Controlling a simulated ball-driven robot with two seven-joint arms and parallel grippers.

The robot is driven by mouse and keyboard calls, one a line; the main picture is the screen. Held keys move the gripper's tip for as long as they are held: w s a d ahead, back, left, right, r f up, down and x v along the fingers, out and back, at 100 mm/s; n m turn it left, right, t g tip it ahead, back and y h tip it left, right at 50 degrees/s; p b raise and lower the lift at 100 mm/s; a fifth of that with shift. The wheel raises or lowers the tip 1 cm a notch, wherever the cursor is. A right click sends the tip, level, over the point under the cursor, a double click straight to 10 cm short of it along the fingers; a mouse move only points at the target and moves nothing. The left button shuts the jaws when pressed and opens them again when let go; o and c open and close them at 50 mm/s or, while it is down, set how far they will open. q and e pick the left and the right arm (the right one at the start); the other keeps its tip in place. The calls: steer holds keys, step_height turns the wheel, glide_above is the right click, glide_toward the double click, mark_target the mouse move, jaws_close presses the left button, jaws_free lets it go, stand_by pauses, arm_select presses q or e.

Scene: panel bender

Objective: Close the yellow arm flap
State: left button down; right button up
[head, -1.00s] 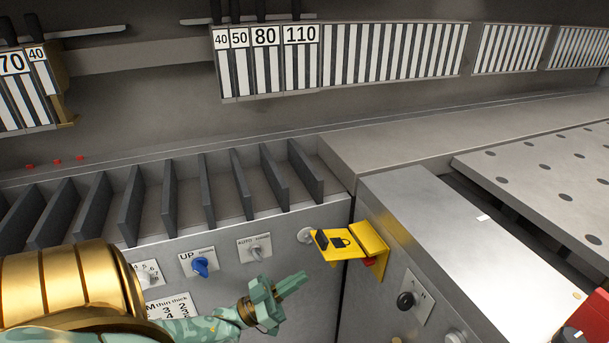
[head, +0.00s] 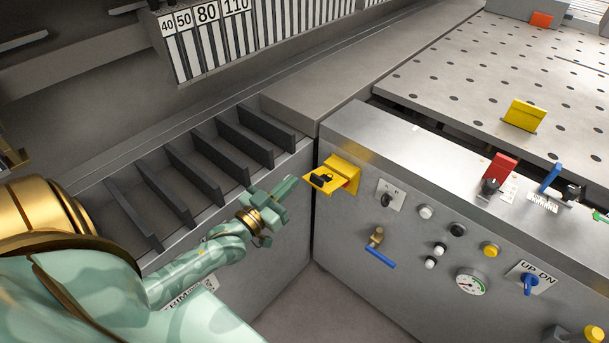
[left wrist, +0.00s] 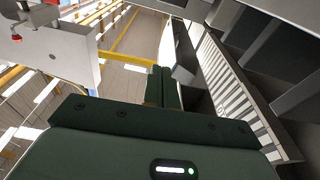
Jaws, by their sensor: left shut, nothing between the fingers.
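The yellow arm flap (head: 321,181) sticks out from a yellow bracket (head: 347,168) on the front of the grey machine, near the inner corner. It stands open, with black marks or parts on its upper face. My left gripper (head: 289,186) is green, shut and empty. It is just left of the flap in the head view, with a small gap showing between them. The left wrist view shows its dark shut fingers (left wrist: 160,86); I cannot make out the flap for certain there. My right gripper is not in view.
Dark upright dividers (head: 213,157) line the ledge left of the flap. Right of it are a black knob (head: 386,200), a blue-handled valve (head: 380,257), buttons and a gauge (head: 470,282). A perforated table (head: 470,85) lies behind. The floor at the corner is clear.

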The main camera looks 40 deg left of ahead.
arm_select(q)
steer(key=b, duration=0.2)
glide_above(313, 177)
steer(key=s, duration=0.1)
steer(key=shift+w+d+f+g, duration=0.4)
steer(key=shift+w+d+f, duration=0.1)
steer(key=shift+f, duration=0.15)
steer(key=shift+s+f+b, duration=0.25)
steer(key=shift+f, duration=0.3)
steer(key=shift+s+f+b, duration=0.2)
steer(key=shift+s+f, duration=0.05)
steer(key=shift+f, duration=0.3)
steer(key=shift+s+f, duration=0.15)
steer(key=shift+f, duration=0.3)
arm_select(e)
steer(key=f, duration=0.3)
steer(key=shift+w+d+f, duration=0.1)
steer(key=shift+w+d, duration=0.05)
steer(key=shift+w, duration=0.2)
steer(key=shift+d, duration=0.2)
